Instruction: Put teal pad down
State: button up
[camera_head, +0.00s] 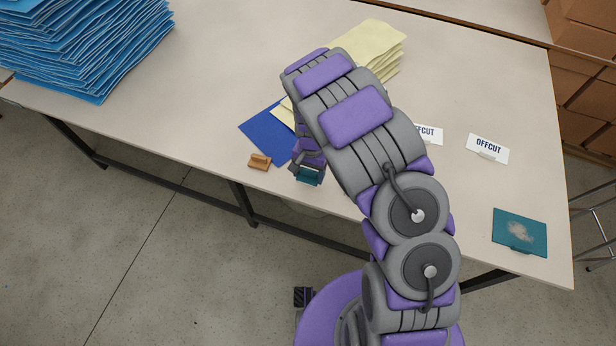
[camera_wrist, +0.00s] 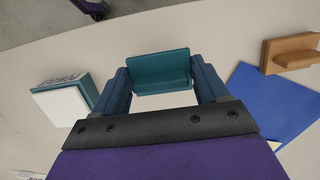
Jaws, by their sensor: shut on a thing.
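The teal pad (camera_wrist: 160,64) is between the two fingers of my gripper (camera_wrist: 161,84) in the wrist view, with my gripper shut on it. In the head view the teal pad (camera_head: 309,176) shows below my gripper (camera_head: 309,166), near the table's front edge. It is right of a small tan-orange block with a grip (camera_head: 259,161) and a blue sheet (camera_head: 262,130). I cannot tell whether the pad touches the table.
A teal plate with a pale smudge (camera_head: 520,231) lies at the table's right end, near OFFCUT signs (camera_head: 488,148). Pale yellow sheets (camera_head: 372,42) and a tall blue stack (camera_head: 85,45) lie further back. In the wrist view, a white-and-teal block (camera_wrist: 62,104) sits left of my gripper.

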aim_at(309, 177)
jog(key=shift+w+a, duration=0.1)
jog(key=shift+w, duration=0.2)
notch_tip(309, 177, down, 4)
jog(key=shift+r+b, duration=0.15)
jog(key=shift+b, duration=0.55)
jog(key=shift+r, duration=0.1)
jog(key=o, duration=0.9)
jog(key=shift+o, duration=0.2)
